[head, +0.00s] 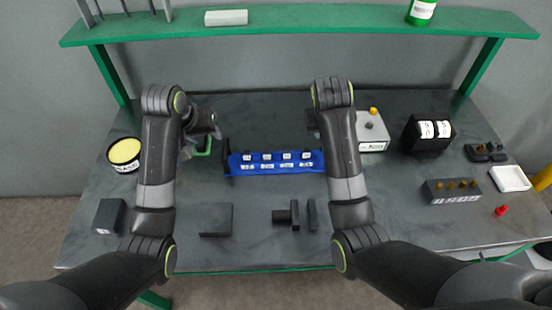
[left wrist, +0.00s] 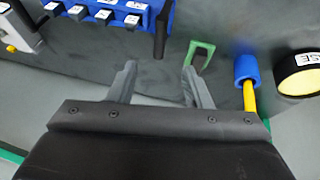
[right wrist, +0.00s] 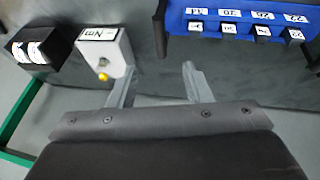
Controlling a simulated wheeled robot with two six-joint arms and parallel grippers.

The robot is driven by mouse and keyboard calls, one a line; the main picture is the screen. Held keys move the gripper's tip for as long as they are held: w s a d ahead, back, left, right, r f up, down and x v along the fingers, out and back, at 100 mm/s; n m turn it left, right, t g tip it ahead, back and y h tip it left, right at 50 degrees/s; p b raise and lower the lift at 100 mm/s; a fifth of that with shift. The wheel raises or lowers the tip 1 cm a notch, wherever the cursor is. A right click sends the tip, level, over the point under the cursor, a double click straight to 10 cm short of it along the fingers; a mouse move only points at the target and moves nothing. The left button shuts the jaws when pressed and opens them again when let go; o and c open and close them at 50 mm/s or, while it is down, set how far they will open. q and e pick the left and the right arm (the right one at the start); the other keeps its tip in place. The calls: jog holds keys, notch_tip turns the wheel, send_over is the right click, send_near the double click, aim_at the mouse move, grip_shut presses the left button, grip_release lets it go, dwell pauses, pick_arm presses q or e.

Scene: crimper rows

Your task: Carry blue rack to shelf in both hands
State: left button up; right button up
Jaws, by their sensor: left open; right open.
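The blue rack (head: 275,168) lies on the grey table between my two arms, with a row of dark, white-labelled pieces and a black upright handle at its left end. It also shows at the top of the left wrist view (left wrist: 128,18) and the right wrist view (right wrist: 220,15). My left gripper (left wrist: 158,82) is open and empty, beside the rack's left end and apart from it. My right gripper (right wrist: 160,80) is open and empty near the right end; its arm hides that end in the head view. The green shelf (head: 330,23) runs along the back, above the table.
A white block (head: 226,18) and a green bottle (head: 421,12) stand on the shelf. A green clip (left wrist: 200,52) and a blue-yellow tool (left wrist: 247,72) lie near my left gripper. A grey box (head: 373,133) stands right of the rack, a black box (head: 428,136) beyond.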

aim_at(224, 149)
pick_arm(q)
jog(key=x, duration=1.7)
jog(key=shift+f, duration=0.3)
pick_arm(e)
jog(key=x, duration=1.7)
jog(key=shift+w+f, duration=0.1)
jog(key=shift+f, duration=0.15)
pick_arm(q)
grip_shut()
pick_arm(e)
grip_shut()
pick_arm(q)
jog(key=shift+w+r, duration=0.25)
pick_arm(e)
jog(key=shift+w+r, duration=0.15)
jog(key=shift+r, duration=0.05)
